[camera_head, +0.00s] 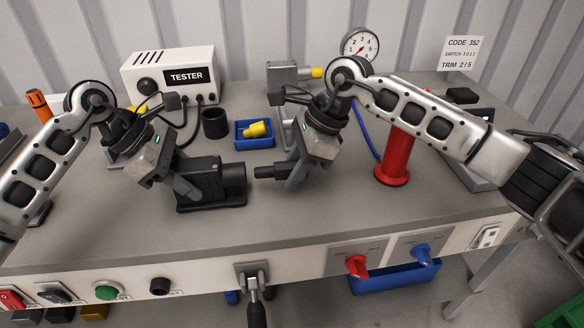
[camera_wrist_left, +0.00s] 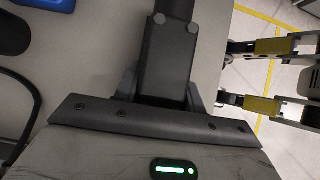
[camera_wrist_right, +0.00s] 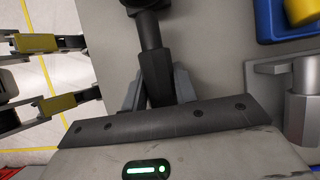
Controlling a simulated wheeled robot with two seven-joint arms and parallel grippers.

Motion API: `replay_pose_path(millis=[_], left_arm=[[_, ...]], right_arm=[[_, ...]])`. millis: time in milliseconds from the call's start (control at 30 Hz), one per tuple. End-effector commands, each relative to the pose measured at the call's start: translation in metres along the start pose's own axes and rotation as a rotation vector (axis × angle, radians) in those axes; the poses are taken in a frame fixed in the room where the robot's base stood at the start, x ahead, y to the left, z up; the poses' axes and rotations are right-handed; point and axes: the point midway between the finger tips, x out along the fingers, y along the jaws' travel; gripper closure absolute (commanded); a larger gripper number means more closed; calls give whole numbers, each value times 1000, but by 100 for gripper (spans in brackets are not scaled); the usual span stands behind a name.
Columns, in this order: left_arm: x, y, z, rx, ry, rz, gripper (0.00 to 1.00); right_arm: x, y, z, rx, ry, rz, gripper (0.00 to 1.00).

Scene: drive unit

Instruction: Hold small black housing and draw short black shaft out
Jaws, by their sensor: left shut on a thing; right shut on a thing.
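The small black housing (camera_head: 212,184) lies on the bench with its round open end facing right. My left gripper (camera_head: 182,184) is shut on its left end; the housing also shows between the fingers in the left wrist view (camera_wrist_left: 168,55). The short black shaft (camera_head: 268,171) points left towards the housing's round end. My right gripper (camera_head: 296,174) is shut on the shaft's right part, also seen in the right wrist view (camera_wrist_right: 155,65). In the head view a narrow gap shows between the shaft's tip and the housing. The gripped parts are partly hidden by the fingers.
A blue tray (camera_head: 241,141) with a yellow part (camera_head: 257,129) and a black cup (camera_head: 215,123) stand behind. A tester box (camera_head: 170,75) is at the back left. A red cylinder (camera_head: 397,155) stands to the right. The front strip of bench is clear.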

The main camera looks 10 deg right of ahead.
Motion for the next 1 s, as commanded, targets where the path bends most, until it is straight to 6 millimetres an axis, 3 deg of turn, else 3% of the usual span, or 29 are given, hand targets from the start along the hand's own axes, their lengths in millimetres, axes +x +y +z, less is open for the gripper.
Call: replay_pose_path(millis=[467,1000], left_arm=[[2,-1,-1,-1,3,-3,86],[1,-1,-1,-1,2,-3,86]], right_arm=[[-1,0,1,0,-1,-1,99],[-38,-1,19,-1,-2,-3,99]])
